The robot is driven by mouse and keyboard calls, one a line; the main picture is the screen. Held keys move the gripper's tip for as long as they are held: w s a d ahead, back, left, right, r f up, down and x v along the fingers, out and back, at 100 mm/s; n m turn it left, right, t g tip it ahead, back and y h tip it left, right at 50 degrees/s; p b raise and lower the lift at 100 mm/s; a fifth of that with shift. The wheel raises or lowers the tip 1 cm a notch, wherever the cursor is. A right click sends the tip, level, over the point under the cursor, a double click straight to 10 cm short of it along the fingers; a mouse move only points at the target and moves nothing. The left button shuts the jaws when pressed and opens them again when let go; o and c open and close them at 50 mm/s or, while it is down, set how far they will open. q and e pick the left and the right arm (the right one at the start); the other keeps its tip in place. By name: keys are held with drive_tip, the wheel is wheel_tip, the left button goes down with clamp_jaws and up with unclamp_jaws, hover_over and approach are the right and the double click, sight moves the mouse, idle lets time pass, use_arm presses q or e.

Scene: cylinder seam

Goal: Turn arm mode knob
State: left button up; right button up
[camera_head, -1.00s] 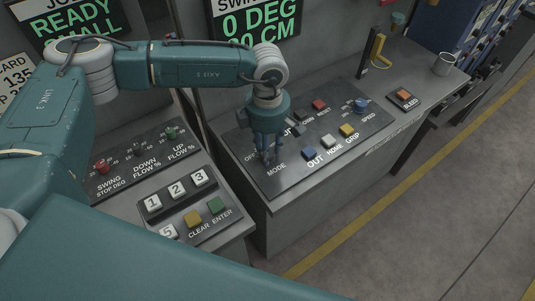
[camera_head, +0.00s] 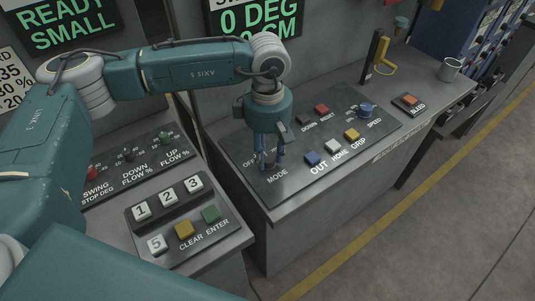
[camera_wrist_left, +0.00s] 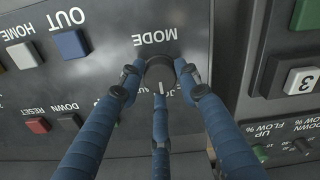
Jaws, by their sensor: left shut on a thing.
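The mode knob (camera_wrist_left: 160,70) is dark and round, next to the upside-down MODE label in the left wrist view. A short white pointer line shows on it, towards the AUTO lettering, which a finger partly covers. My left gripper (camera_wrist_left: 162,80) has blue jointed fingers shut around the knob, from both sides and from below in that view. In the head view my left gripper (camera_head: 265,163) points down at the panel (camera_head: 305,184) just above the MODE label, and its fingers hide the knob. My right gripper is not in view.
Next to the MODE label are a blue OUT button (camera_head: 312,158), a white HOME button (camera_head: 332,146) and a yellow GRIP button (camera_head: 351,134). A blue speed knob (camera_head: 366,110) is farther right. A keypad (camera_head: 167,199) stands left on a separate console. A mug (camera_head: 449,69) stands at the back right.

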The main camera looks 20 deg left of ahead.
sight(268, 157)
use_arm(q)
drive_tip(key=shift+w+r, duration=0.1)
drive_tip(key=o, duration=1.2)
drive_tip(key=shift+c, duration=0.2)
wheel_tip(268, 157, up, 12)
